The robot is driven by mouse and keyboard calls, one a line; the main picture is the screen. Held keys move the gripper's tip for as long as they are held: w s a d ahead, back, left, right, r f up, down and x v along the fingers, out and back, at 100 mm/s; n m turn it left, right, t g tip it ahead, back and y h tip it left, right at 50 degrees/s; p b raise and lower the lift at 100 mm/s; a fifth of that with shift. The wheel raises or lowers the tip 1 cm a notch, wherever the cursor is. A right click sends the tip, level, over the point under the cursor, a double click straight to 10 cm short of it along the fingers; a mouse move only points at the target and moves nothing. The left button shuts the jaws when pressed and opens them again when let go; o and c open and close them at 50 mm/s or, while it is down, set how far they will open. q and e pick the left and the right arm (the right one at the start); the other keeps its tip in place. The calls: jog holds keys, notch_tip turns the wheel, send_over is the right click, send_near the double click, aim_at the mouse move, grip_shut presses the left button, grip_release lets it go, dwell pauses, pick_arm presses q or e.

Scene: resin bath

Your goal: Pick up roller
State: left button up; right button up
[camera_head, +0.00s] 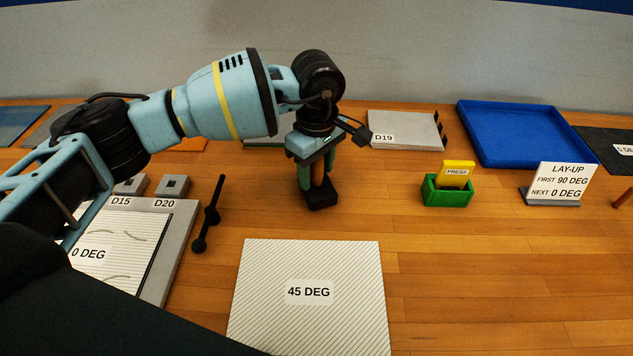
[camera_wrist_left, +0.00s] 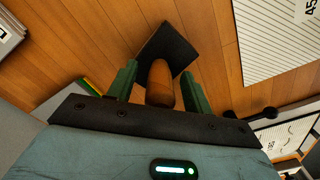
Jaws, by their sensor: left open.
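A brown rounded handle (camera_head: 317,173) stands upright on a black block (camera_head: 322,197); it appears to be the roller, though its lower part is hard to make out. My left gripper (camera_head: 317,180) points down over it with green fingers on both sides. In the left wrist view the handle (camera_wrist_left: 160,88) lies between the open fingers (camera_wrist_left: 159,72), with a gap visible on each side. The black block (camera_wrist_left: 170,48) shows beyond the fingertips. My right gripper is in neither view.
A 45 DEG sheet (camera_head: 308,265) lies in front. A black bar with knobs (camera_head: 207,215) lies left, beside a grey board (camera_head: 178,240). A green holder (camera_head: 447,192) with a yellow PRESS card, a LAY-UP sign (camera_head: 565,182) and a blue tray (camera_head: 520,130) are right. Bare wood lies between.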

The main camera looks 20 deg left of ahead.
pick_arm(q)
jog(key=c, duration=1.1)
jog(key=shift+r, duration=0.1)
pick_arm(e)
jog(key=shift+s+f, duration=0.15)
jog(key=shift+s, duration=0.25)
pick_arm(q)
jog(key=shift+r, duration=0.45)
jog(key=r, duration=0.2)
jog(key=shift+s+r, duration=0.3)
jog(key=shift+s, duration=0.1)
jog(key=s+a+r+b, duration=0.1)
jog(key=s+a, duration=0.3)
jog(key=s, duration=1)
jog(key=shift+s+r, duration=0.2)
jog(key=shift+s, duration=0.15)
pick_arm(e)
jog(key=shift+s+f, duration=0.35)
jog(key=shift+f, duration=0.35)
